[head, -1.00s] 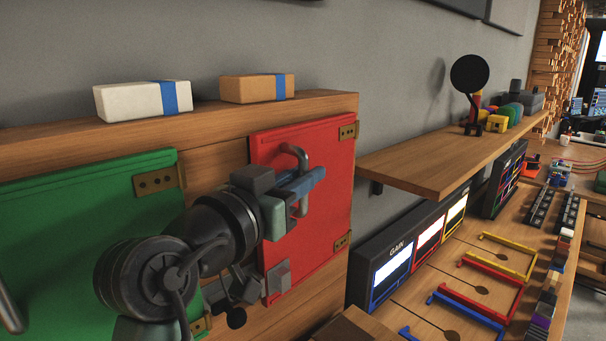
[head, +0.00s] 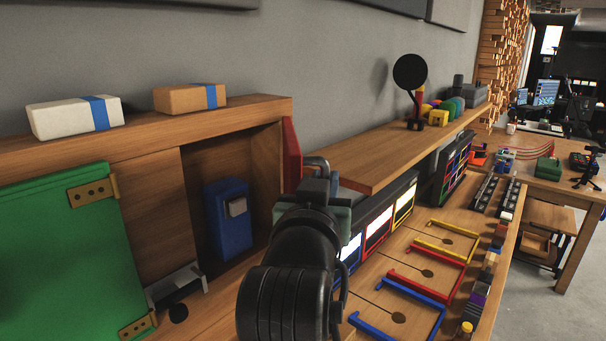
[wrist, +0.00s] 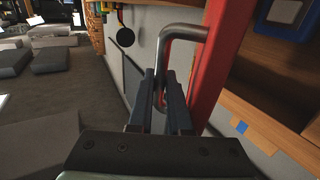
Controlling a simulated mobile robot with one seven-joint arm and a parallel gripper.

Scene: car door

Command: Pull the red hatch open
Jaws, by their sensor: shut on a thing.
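The red hatch (head: 291,155) stands swung wide open in the head view, seen nearly edge-on at the right side of its compartment. In the wrist view the hatch (wrist: 222,62) is a red panel to the right of my gripper. Its grey bent metal handle (wrist: 184,33) runs down between my fingers. My gripper (wrist: 166,92) is shut on the handle. In the head view my gripper (head: 318,180) is at the handle (head: 316,163), and my arm hides the lower part of the hatch.
The open compartment holds a blue box (head: 229,220). A green hatch (head: 65,265) is shut at the left. A wooden shelf (head: 375,160) and a bench with coloured handles (head: 425,268) lie to the right. Two blocks (head: 75,117) sit on top of the cabinet.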

